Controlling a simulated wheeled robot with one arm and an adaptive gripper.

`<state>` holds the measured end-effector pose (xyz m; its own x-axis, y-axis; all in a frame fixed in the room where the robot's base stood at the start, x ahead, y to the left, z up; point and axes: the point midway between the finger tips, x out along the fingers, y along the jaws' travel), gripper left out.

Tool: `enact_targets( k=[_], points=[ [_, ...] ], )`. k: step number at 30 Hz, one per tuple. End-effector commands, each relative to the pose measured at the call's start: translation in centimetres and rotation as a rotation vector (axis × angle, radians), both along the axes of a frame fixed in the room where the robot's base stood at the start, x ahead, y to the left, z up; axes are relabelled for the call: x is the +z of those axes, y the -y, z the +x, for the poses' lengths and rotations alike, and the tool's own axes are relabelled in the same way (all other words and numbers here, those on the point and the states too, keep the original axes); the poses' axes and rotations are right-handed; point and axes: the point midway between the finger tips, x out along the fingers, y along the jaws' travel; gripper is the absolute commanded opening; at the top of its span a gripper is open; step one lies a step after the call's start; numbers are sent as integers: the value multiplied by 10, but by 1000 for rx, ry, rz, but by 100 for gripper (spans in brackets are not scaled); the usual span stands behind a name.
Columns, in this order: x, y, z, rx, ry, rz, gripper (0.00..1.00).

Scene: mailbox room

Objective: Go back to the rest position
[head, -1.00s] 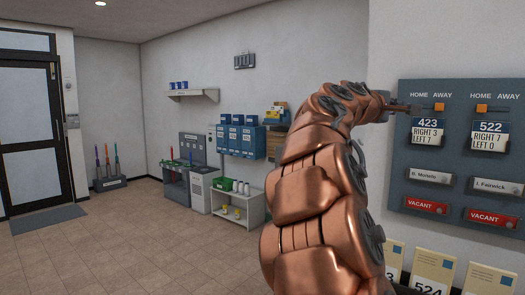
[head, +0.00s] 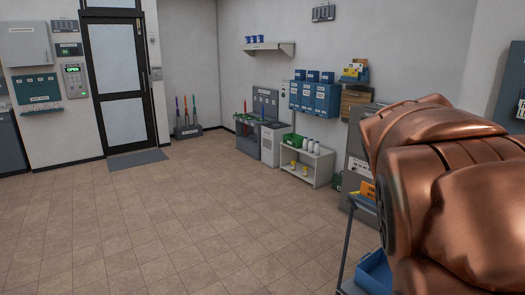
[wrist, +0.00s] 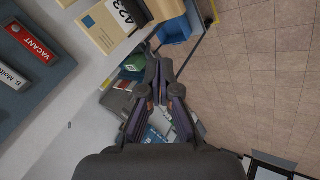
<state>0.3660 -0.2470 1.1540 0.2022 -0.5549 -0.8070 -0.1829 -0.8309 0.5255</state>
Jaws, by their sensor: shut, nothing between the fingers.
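My gripper (wrist: 153,75) shows in the wrist view, its fingers shut with nothing between them. It points down past the edge of a pale shelf (wrist: 85,95). In the head view my copper arm fills the right side, and the gripper is out of that picture.
The blue-grey mailbox panel (wrist: 30,50) with its red VACANT plate is at the left of the wrist view. A cart with a blue bin (head: 375,272) stands close by my arm. The tiled floor (head: 180,220) is open toward the door (head: 117,85).

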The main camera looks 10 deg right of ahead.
Motion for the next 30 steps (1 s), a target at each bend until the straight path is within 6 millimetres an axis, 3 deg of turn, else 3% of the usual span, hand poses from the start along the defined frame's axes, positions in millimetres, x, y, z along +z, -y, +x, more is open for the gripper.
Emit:
enact_targets(
  k=[1, 5, 9, 15, 21, 30],
  points=[
    [-18, -26, -7, 14, -15, 67, 0],
    [-63, -86, -34, 29, -75, 228, 0],
    [-105, -150, -74, 48, -169, 379, 0],
    [-144, -218, -138, 69, -320, 529, 0],
    [-159, -245, -173, 76, -399, 585, 0],
    [-160, -247, -176, 74, -407, 590, 0]
  ],
)
